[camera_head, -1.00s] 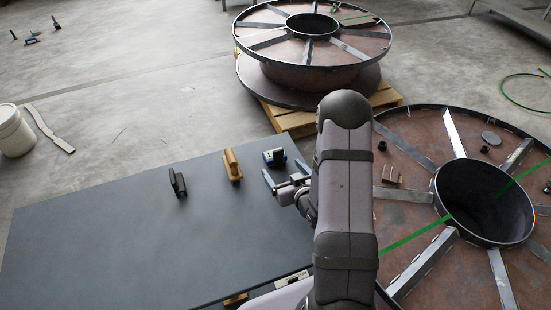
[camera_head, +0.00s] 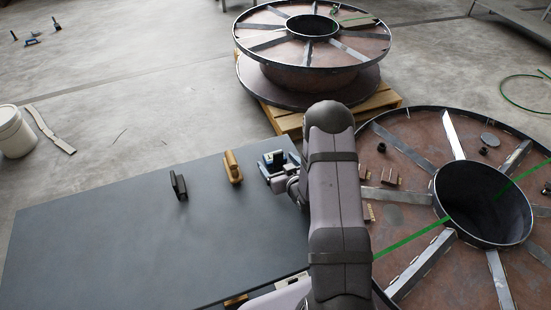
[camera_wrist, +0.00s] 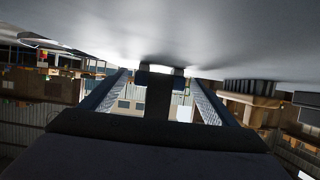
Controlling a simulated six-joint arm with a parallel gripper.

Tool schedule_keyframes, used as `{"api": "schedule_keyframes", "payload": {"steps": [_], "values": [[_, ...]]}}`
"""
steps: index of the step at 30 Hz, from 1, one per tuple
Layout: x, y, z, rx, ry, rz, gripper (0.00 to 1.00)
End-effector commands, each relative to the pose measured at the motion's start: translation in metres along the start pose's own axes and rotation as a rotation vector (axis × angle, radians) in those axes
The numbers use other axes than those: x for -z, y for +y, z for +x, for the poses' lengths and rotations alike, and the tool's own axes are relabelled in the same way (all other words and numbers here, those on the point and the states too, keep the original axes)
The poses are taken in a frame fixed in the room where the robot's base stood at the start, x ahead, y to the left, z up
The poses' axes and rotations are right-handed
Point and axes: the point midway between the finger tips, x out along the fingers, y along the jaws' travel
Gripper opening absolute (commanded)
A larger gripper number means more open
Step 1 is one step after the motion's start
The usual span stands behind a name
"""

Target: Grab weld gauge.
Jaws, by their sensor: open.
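A small blue-and-black tool, most likely the weld gauge (camera_head: 274,157), stands on the grey table near its far right corner. My gripper (camera_head: 278,171) is at its near side with open jaws. In the wrist view the dark tool (camera_wrist: 159,84) shows between my two fingers, with a gap visible on each side. My gripper's wrist hides part of the near side of the tool in the head view.
A wooden-handled brush (camera_head: 232,167) stands just left of the tool, with a black block-like item (camera_head: 178,186) farther left. The grey table (camera_head: 120,240) is clear in front. A large steel reel (camera_head: 410,215) lies close on the right; another reel (camera_head: 310,65) sits on a pallet behind.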

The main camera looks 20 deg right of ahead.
Motion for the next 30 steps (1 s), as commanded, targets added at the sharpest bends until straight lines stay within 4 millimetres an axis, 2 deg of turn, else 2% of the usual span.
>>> {"api": "schedule_keyframes", "payload": {"steps": [8,9,15,16,30], "values": [[-0.0002,0.0000,0.0031,0.000,0.000,0.001,0.81],[-0.0002,0.0000,0.0030,0.000,0.000,0.000,0.79],[-0.0001,0.0000,0.0029,0.000,0.000,0.000,0.31],[-0.0001,0.0000,0.0029,0.000,0.000,0.000,0.29],[0.0084,0.0003,0.0003,0.000,0.004,-0.001,0.29]]}}
